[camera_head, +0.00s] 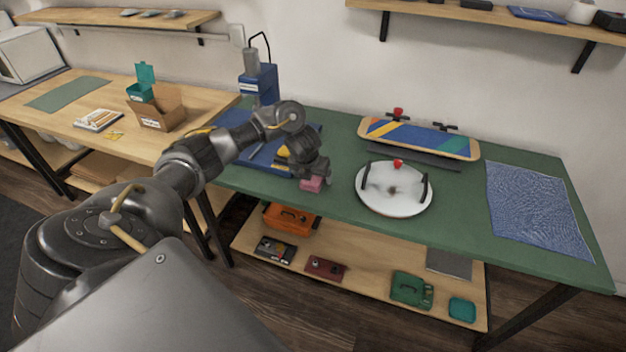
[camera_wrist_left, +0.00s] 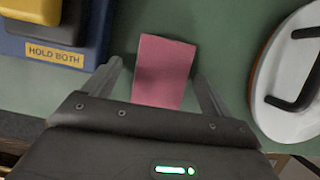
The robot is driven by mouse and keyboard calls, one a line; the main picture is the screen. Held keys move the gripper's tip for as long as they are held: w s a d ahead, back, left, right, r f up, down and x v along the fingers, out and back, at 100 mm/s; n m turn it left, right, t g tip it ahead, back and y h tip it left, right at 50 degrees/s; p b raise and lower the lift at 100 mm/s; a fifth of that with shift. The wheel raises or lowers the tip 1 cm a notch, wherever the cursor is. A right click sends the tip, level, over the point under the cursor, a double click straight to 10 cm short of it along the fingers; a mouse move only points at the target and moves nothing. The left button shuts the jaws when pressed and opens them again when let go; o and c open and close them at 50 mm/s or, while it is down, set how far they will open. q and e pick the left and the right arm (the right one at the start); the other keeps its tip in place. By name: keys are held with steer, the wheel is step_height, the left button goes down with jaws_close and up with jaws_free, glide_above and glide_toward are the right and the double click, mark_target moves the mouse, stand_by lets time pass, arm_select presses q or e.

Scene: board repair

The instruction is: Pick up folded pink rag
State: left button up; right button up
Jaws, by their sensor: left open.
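The folded pink rag (camera_head: 312,184) lies on the green workbench top near its front edge. In the left wrist view the pink rag (camera_wrist_left: 162,72) sits between the two fingers, with a gap on each side. My left gripper (camera_head: 310,174) is over the rag, pointing down. In the left wrist view my left gripper (camera_wrist_left: 163,85) is open, its fingers apart on either side of the rag. My right gripper is not in view.
A blue tray with a yellow "HOLD BOTH" label (camera_wrist_left: 52,55) is left of the rag. A round white plate with black handles (camera_head: 394,196) is to the right.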

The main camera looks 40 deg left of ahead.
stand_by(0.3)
arm_select(q)
steer(key=c, duration=1.1)
steer(key=shift+o, duration=0.2)
steer(key=shift+r, duration=0.3)
steer(key=shift+w+r, duration=0.1)
steer(key=shift+r, duration=0.3)
steer(key=p+v, duration=0.2)
steer(key=v, duration=0.1)
steer(key=p+v, duration=0.1)
steer(key=shift+w+r, duration=0.3)
steer(key=shift+r, duration=0.15)
steer(key=s+d+r+p, duration=0.7)
steer(key=s, duration=0.4)
steer(key=shift+r, duration=0.2)
